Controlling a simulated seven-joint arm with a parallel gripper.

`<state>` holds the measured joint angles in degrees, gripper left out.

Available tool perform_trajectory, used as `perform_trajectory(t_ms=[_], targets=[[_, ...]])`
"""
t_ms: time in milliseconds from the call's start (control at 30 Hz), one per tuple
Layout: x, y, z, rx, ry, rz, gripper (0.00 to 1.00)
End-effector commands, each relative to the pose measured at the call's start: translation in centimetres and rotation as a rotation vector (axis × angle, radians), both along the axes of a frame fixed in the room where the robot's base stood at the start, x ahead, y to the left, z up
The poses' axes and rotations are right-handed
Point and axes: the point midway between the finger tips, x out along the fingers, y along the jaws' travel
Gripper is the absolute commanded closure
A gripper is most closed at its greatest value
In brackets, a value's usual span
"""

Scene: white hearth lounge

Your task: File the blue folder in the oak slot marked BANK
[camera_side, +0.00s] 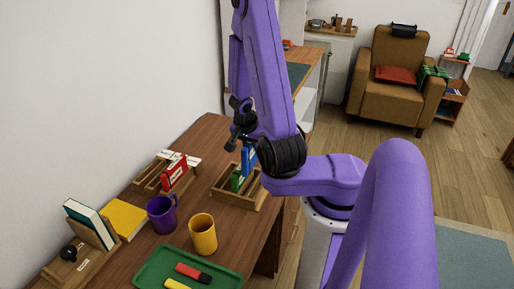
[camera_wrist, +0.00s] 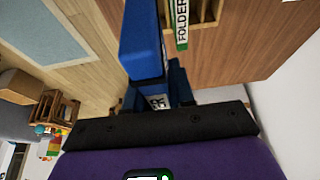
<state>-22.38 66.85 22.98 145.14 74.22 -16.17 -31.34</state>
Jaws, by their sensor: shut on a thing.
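My gripper (camera_side: 243,143) is shut on the blue folder (camera_side: 248,160) over the oak sorter (camera_side: 240,199) near the table's right edge. The blue folder hangs upright just behind the green folder (camera_side: 236,180), which stands in the sorter. I cannot tell whether the blue folder's lower edge is inside a slot. In the wrist view the blue folder (camera_wrist: 143,45) extends from the jaws, with the green folder (camera_wrist: 182,28) and part of the sorter (camera_wrist: 208,12) beside it. No BANK mark is readable.
A wooden holder with a red item (camera_side: 174,174) stands left of the sorter. A purple mug (camera_side: 161,214), a yellow cup (camera_side: 203,235), a green tray (camera_side: 160,268) with markers, a yellow book (camera_side: 124,218) and upright books (camera_side: 90,223) fill the near table.

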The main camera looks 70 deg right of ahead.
Motion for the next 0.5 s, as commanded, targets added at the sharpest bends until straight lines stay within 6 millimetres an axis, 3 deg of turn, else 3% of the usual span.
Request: perform_trajectory(t_ms=[133,500], targets=[[1.4,0.5,0.3,-0.002,-0.002,0.116,1.00],[2.9,1.8,0.5,-0.001,-0.001,0.322,1.00]])
